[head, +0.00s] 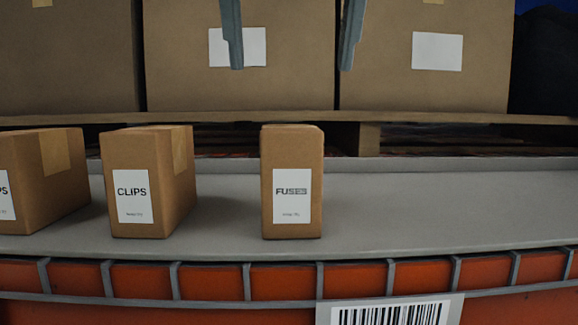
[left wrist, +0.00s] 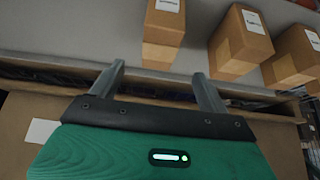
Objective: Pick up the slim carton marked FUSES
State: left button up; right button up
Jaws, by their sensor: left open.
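The slim brown carton marked FUSES (head: 291,150) stands upright on the grey shelf (head: 430,205), its white label facing me; part of the lettering is blurred. It also shows at the top of the left wrist view (left wrist: 163,30), beyond the fingers. My left gripper (head: 291,69) is open and empty. Its two grey fingers hang in from the top of the head view, above the FUSES carton and to either side of it, apart from it. The fingers also show in the left wrist view (left wrist: 159,70). My right gripper is not in view.
The wider CLIPS carton (head: 135,212) stands left of the FUSES carton with a gap between. Another carton (head: 50,180) is cut off at the left edge. Large boxes (head: 290,92) stand on a wooden pallet (head: 450,118) behind. The shelf right of FUSES is clear.

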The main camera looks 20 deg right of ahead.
aim_at(290, 127)
pick_arm(q)
jog(key=x, duration=0.5)
jog(key=shift+f+p, duration=0.15)
jog(key=shift+p, duration=0.15)
jog(key=shift+w+d+f, duration=0.2)
jog(key=shift+w+f, duration=0.6)
jog(key=shift+w, duration=0.05)
jog(key=shift+f+p, duration=0.4)
jog(key=shift+p, duration=0.05)
jog(key=p+x, duration=0.1)
jog(key=x, duration=0.3)
jog(key=shift+w+f+p, duration=0.1)
jog(key=shift+f+p, duration=0.05)
jog(key=shift+p, duration=0.2)
jog(key=shift+f, duration=0.15)
jog(key=shift+s+d, duration=0.1)
jog(key=shift+s, duration=0.1)
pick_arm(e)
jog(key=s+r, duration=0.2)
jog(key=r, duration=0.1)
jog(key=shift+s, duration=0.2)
pick_arm(q)
jog(key=shift+w, duration=0.15)
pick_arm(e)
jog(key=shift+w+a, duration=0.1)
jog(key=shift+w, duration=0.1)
